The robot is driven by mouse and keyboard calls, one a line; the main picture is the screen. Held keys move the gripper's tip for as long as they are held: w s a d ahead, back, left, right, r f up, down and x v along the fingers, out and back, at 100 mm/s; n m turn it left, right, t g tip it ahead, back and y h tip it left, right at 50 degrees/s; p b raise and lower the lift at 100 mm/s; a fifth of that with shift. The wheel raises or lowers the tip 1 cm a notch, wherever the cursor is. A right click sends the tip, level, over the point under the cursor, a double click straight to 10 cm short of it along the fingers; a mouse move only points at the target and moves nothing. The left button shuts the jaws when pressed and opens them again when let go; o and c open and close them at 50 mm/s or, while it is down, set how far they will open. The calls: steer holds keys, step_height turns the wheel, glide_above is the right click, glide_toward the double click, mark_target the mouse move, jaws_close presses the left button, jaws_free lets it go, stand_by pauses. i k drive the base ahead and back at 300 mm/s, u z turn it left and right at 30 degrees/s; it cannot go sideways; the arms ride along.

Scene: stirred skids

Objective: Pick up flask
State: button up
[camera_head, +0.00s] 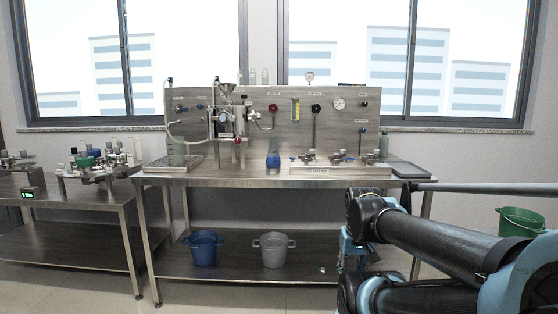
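No vessel is plainly labelled as the flask at this size. A small blue vessel (273,161) with a narrower top stands upright near the middle of the steel bench (225,180), and it may be the flask. A tall clear greenish vessel (176,151) stands at the left end of the bench, under thin tubing. A small greenish bottle (383,144) stands at the right end. My black and teal arm is folded at the lower right, in front of the bench and apart from these vessels. My gripper's fingers cannot be made out.
A steel back panel (345,120) carries valves, gauges and tubing. A low tray with fittings (340,170) and a flat dark-topped device (405,170) lie on the right half. A blue bucket (203,248) and a grey bucket (273,250) stand on the lower shelf.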

mark_target(273, 159)
steer(key=i, duration=0.85)
steer(key=u, duration=0.05)
